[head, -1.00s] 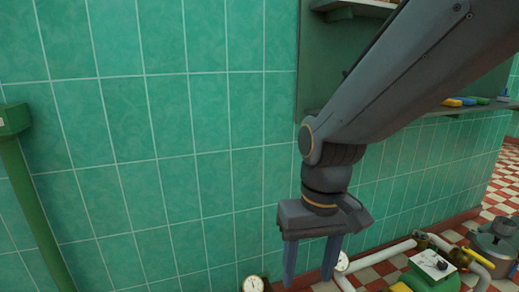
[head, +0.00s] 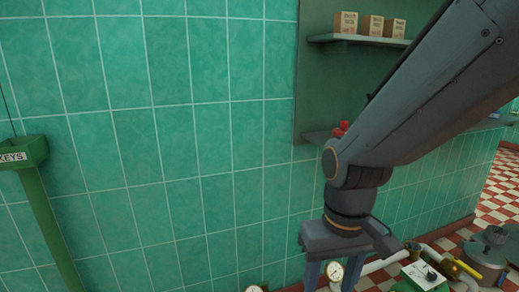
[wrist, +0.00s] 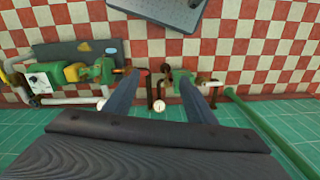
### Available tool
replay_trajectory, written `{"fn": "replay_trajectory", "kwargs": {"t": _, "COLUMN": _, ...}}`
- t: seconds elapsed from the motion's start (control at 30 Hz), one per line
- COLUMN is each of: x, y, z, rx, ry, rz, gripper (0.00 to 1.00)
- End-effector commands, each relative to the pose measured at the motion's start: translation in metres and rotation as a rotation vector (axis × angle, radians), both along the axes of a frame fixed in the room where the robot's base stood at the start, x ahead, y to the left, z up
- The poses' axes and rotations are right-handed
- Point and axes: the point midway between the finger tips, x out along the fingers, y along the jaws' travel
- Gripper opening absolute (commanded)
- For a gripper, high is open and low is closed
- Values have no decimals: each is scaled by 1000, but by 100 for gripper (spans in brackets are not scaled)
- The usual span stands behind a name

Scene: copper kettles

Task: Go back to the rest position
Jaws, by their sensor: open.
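My gripper (head: 324,278) hangs pointing down in front of the green tiled wall in the head view, with its fingertips cut off by the bottom edge. In the wrist view its two fingers (wrist: 160,88) are apart, with nothing held between them. Beyond the fingers, a white round gauge (wrist: 159,106) and dark pipes show near the floor.
A green post marked KEYS (head: 45,200) stands at the left. A green shelf (head: 360,40) holding small boxes is on the wall behind my arm. A green machine with a white control panel (head: 422,275) and pipes sits low at right. Red and white checkered floor (head: 498,195) lies beyond.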

Motion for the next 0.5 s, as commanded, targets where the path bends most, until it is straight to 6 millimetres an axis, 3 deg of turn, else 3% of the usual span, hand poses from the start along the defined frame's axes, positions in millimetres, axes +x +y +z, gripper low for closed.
{"fn": "replay_trajectory", "kwargs": {"t": 0.03, "x": -3, "y": -7, "z": 17, "rx": -4, "ry": 4, "rz": -22, "gripper": 50}}
{"fn": "replay_trajectory", "kwargs": {"t": 0.2, "x": -5, "y": -29, "z": 42, "rx": -14, "ry": 6, "rz": -85, "gripper": 50}}
{"fn": "replay_trajectory", "kwargs": {"t": 0.5, "x": -10, "y": -60, "z": 72, "rx": -23, "ry": 8, "rz": -169, "gripper": 50}}
